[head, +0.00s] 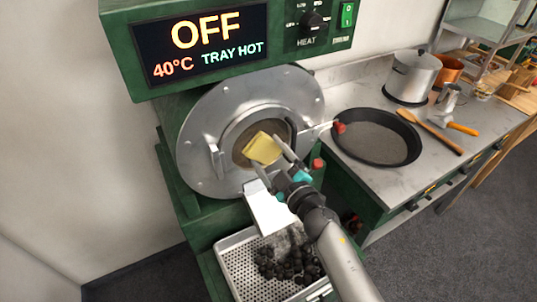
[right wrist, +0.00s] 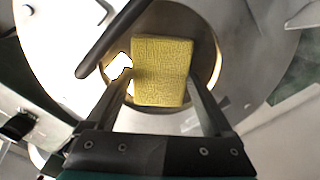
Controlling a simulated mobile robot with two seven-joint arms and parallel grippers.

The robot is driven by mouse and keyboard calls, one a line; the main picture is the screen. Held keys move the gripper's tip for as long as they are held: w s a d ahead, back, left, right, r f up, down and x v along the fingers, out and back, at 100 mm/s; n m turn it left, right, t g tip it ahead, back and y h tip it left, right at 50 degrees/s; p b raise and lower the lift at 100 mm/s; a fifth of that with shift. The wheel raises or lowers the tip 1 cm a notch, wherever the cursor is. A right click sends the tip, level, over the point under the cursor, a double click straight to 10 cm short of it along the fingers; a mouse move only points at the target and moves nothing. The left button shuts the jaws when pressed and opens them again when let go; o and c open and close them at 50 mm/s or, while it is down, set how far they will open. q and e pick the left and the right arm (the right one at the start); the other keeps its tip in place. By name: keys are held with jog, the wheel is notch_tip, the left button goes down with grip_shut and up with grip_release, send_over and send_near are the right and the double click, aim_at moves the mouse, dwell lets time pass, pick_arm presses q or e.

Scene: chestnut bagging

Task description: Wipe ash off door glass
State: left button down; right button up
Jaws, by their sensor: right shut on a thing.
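The yellow sponge (head: 262,149) is held between the fingers of my right gripper (head: 267,155), in front of the round door glass. In the right wrist view the sponge (right wrist: 162,72) sits between both fingertips (right wrist: 160,85) and covers much of the glass. The door glass (head: 238,146) looks brownish and dull at its visible left part, set in a round metal door (head: 205,110) with a handle. I cannot tell whether the sponge touches the glass, nor how much ash lies behind it. My left gripper is not in view.
A display panel (head: 202,42) above reads OFF, 40°C, TRAY HOT. A white chute (head: 270,210) juts out below the door, above a perforated tray (head: 238,262) with dark lumps. On the right counter are a black pan (head: 376,140), a pot (head: 412,77) and a wooden spoon (head: 430,132).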

jog(key=shift+s+a+r, duration=0.1)
jog(key=shift+s+a, duration=0.55)
jog(key=shift+a, duration=0.35)
jog(key=shift+s+a+f, duration=0.1)
jog(key=shift+s+a, duration=0.5)
jog(key=shift+a, duration=0.35)
jog(key=shift+s+a+r, duration=0.1)
jog(key=shift+s+a, duration=0.55)
jog(key=shift+a, duration=0.35)
jog(key=p, duration=0.2)
send_near(236, 155)
jog(key=shift+w, duration=0.2)
jog(key=shift+d, duration=0.1)
jog(key=v, duration=0.2)
jog(key=shift+s+d+p, duration=0.2)
jog(key=shift+s+p, duration=0.15)
jog(key=shift+w+a, duration=0.1)
